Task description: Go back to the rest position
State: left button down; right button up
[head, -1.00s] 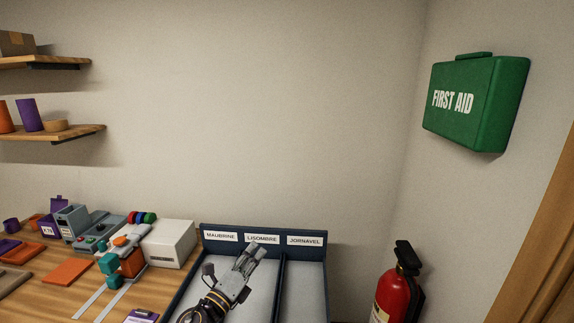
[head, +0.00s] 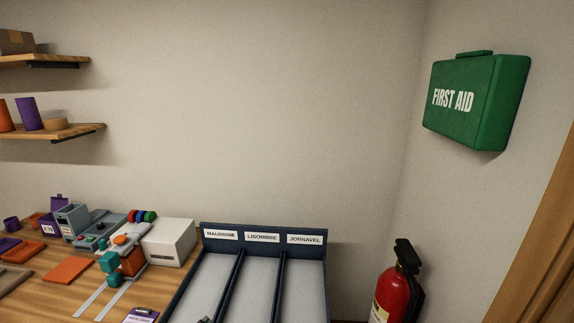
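Only a small dark grey piece of one of my grippers or arms shows at the bottom edge of the head view, low in the left lane of the sorting tray (head: 323,270). Its fingertips cannot be made out, and I cannot tell which arm it belongs to. No other gripper is in view. The tray is dark blue with three grey lanes labelled MAUBRINE, LISOMBRE and JORNAVEL. The visible parts of the lanes look empty apart from that piece.
Left of the tray stand a white box (head: 168,242) and a teal and orange press (head: 118,262) on the wooden table (head: 40,300). An orange mat (head: 68,270) lies further left. A fire extinguisher (head: 393,297) stands right of the tray. A green first aid case (head: 476,102) hangs above.

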pick_arm(q)
jog(key=s+f+n+g+h, duration=0.1)
jog(key=s+f+n+g, duration=0.25)
jog(key=s, duration=0.45)
jog(key=s+f+n+g+h, duration=0.1)
jog(key=s+f+n+g, duration=0.2)
jog(key=s, duration=0.6)
notch_tip(320, 180, down, 33)
jog(key=s+m+g, duration=0.1)
jog(key=s+g, duration=0.1)
jog(key=s+a+f, duration=0.2)
jog(key=s+f, duration=0.8)
jog(key=s, duration=0.1)
jog(key=s+a+f+g, duration=0.1)
jog(key=s+f, duration=0.9)
jog(key=s, duration=0.1)
jog(key=shift+s+a, duration=0.15)
jog(key=shift+a, duration=0.2)
jog(key=shift+s+m, duration=0.1)
jog(key=shift+m, duration=0.15)
